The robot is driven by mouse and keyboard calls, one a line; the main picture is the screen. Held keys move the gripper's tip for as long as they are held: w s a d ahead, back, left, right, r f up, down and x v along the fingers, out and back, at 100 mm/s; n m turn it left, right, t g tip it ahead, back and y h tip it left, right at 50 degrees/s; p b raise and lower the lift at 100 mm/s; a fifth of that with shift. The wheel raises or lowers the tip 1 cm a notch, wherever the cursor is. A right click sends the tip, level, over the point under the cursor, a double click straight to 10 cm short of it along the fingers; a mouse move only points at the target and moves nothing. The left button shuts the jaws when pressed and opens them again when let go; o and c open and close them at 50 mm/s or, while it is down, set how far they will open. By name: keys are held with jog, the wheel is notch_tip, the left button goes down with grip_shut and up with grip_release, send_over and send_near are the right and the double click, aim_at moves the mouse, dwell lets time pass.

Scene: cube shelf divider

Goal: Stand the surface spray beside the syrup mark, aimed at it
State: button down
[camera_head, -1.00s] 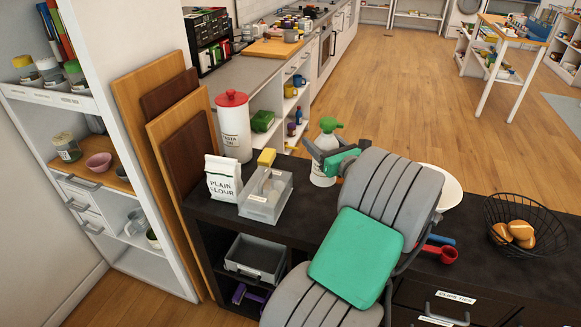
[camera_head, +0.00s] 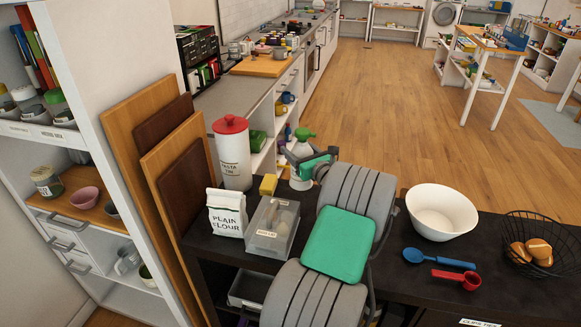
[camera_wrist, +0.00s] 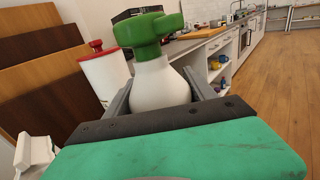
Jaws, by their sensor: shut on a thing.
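The surface spray, a white bottle with a green trigger head (camera_head: 304,135), is held in my gripper (camera_head: 312,165) above the back of the dark counter (camera_head: 400,285). In the wrist view the white bottle body (camera_wrist: 160,84) sits between the two grey fingers, with its green head (camera_wrist: 148,30) on top. The bottle looks about upright. I cannot make out the syrup mark in either view; my arm covers part of the counter.
On the counter stand a flour bag (camera_head: 227,213), a clear bin (camera_head: 271,232), a yellow block (camera_head: 268,184), a red-lidded tin (camera_head: 234,155), a white bowl (camera_head: 442,211), blue (camera_head: 440,258) and red scoops (camera_head: 457,278), and a wire basket (camera_head: 535,245). Bare counter lies around the scoops.

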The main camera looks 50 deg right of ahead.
jog(key=w+d+f, duration=0.2)
jog(key=w+f, duration=0.2)
jog(key=f, duration=0.4)
jog(key=shift+d+f, duration=0.2)
jog(key=shift+f, duration=0.1)
jog(key=shift+w, duration=0.1)
jog(key=shift+f, duration=0.2)
jog(key=shift+c, duration=1.5)
grip_release()
jog(key=v, duration=1.2)
jog(key=shift+b, duration=0.4)
